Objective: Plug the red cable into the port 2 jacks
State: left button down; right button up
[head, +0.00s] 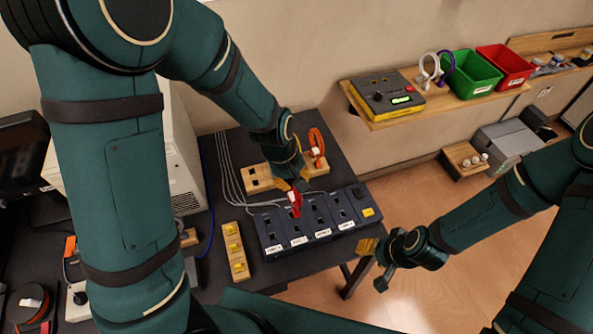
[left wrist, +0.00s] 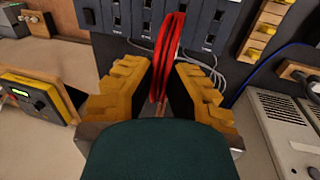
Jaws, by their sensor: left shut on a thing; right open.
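The red cable (head: 294,203) hangs from my left gripper (head: 290,184), above the dark blue port unit (head: 268,235). In the left wrist view it is a red loop (left wrist: 169,45) between the yellow fingers of my left gripper (left wrist: 160,68), which is shut on it. The port unit (left wrist: 205,30) lies behind the loop there. The unit has several panels with dark jacks and white labels, too small to read surely. Whether the plugs touch a jack is hidden. My right gripper (head: 374,265) is open and empty, off the table's right edge.
A wooden holder (head: 257,179) with an orange cable (head: 317,142) stands behind the unit. A wooden block with yellow pieces (head: 234,250) is left of it. Grey cables (head: 226,165) run behind. A wall shelf (head: 440,103) holds a yellow-and-grey device (head: 388,94) and bins.

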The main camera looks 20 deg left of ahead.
pick_arm(q)
jog(key=shift+s+d, duration=0.15)
jog(key=shift+a+b+x, duration=0.2)
jog(key=shift+b+x, duration=0.35)
jog(key=shift+x, duration=0.7)
jog(key=shift+s+f+b, duration=0.15)
jog(key=shift+f+b, duration=1.5)
jog(key=shift+f, duration=0.2)
jog(key=shift+a+p, duration=0.1)
jog(key=shift+p, duration=0.35)
jog(key=shift+f+b, duration=0.3)
jog(key=shift+f, duration=0.05)
dwell(0.5)
jog(key=shift+f, duration=0.7)
dwell(1.2)
jog(key=shift+c, duration=1.4)
grip_release()
